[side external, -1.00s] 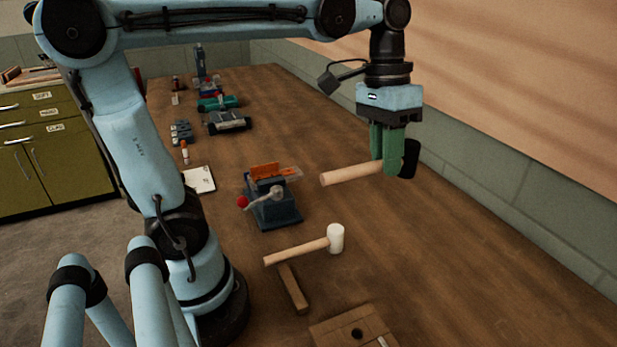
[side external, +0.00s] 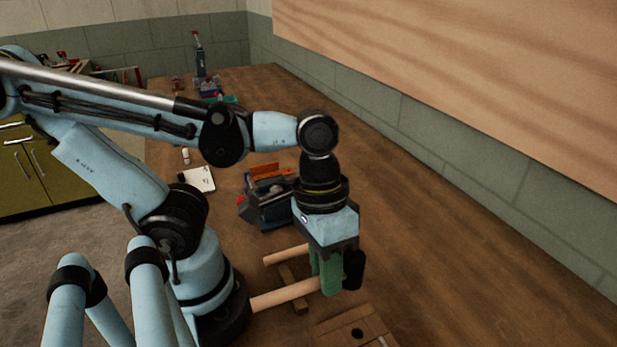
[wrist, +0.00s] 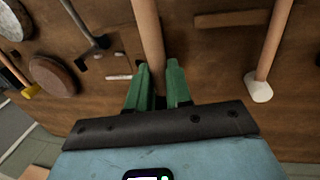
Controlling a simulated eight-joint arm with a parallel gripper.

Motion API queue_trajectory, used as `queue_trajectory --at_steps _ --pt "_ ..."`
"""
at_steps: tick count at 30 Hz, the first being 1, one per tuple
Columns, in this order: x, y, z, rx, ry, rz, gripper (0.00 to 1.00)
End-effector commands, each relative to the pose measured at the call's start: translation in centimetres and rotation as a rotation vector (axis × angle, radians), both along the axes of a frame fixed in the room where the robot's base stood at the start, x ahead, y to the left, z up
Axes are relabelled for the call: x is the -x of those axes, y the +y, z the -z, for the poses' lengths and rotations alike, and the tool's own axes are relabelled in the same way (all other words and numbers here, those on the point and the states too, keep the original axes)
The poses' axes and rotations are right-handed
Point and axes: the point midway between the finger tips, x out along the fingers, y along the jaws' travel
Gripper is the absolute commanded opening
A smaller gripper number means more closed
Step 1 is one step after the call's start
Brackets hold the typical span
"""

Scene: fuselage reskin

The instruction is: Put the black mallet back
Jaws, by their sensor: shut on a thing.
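My gripper (side external: 326,278) has green fingers and is shut on the black mallet by its wooden handle (side external: 282,297), close to the black head (side external: 353,268). The handle points left, roughly level. In the wrist view the handle (wrist: 148,30) runs up from between the fingers (wrist: 157,72). The white mallet's handle (side external: 284,254) shows behind my gripper in the side view; its head is hidden there. In the wrist view the white head (wrist: 258,88) is to the right of my fingers. I cannot tell the held mallet's exact height over the bench.
A wooden bar (side external: 288,278) lies under the mallet handles. A wooden block with a hole (side external: 345,334) is at the front edge of the side view. A blue vise-like device (side external: 275,212) stands behind my gripper. The bench (side external: 440,250) is clear on the right.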

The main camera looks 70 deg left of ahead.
Motion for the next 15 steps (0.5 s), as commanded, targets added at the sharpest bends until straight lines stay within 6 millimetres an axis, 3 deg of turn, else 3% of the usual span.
queue_trajectory --at_steps 15 --pt "-4.6 5.7 4.3 -0.001 0.000 -0.004 0.00"
